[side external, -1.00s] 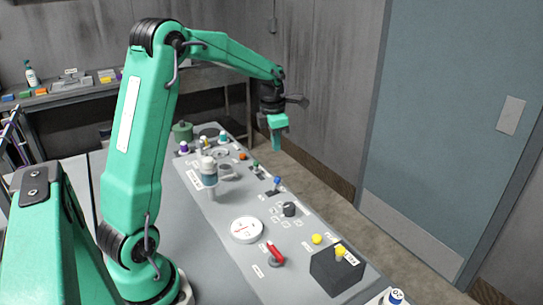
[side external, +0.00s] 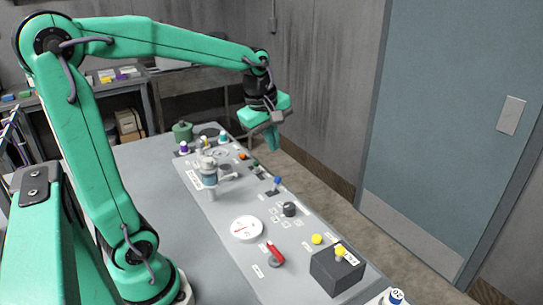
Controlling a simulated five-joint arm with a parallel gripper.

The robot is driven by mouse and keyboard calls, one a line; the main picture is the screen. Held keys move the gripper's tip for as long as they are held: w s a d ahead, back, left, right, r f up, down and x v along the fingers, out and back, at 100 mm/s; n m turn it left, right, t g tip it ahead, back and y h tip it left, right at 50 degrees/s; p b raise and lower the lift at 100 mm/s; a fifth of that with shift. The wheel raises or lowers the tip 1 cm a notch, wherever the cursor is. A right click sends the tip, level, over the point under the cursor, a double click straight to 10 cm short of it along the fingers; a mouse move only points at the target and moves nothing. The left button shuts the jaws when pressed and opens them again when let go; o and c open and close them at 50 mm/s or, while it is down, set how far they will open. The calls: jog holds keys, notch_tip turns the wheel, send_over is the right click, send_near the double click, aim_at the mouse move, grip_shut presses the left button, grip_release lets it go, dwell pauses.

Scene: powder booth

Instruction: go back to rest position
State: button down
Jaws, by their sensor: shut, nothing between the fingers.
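My gripper (side external: 273,150) hangs from the end of my green arm above the far right part of the grey control panel (side external: 215,235). Its green fingers point down and are shut with nothing between them. It appears apart from the panel and its controls. My arm bends high at the upper left and reaches across to the right.
The panel carries a white dial (side external: 246,229), a red lever (side external: 275,254), a black box with a yellow knob (side external: 340,250), a blue-tipped switch (side external: 277,183) and a teal-banded valve (side external: 209,172). A green pot (side external: 182,131) stands at its far end. A blue-grey door (side external: 455,130) is at right.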

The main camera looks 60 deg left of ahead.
jog(key=s+d+m+t, duration=0.2)
jog(key=s+d+m, duration=0.6)
jog(key=s+m, duration=0.5)
jog(key=shift+d+m+h, duration=0.35)
jog(key=shift+m+h, duration=0.05)
jog(key=shift+m, duration=2.3)
jog(key=c, duration=2.2)
grip_release()
jog(key=shift+s+f, duration=0.1)
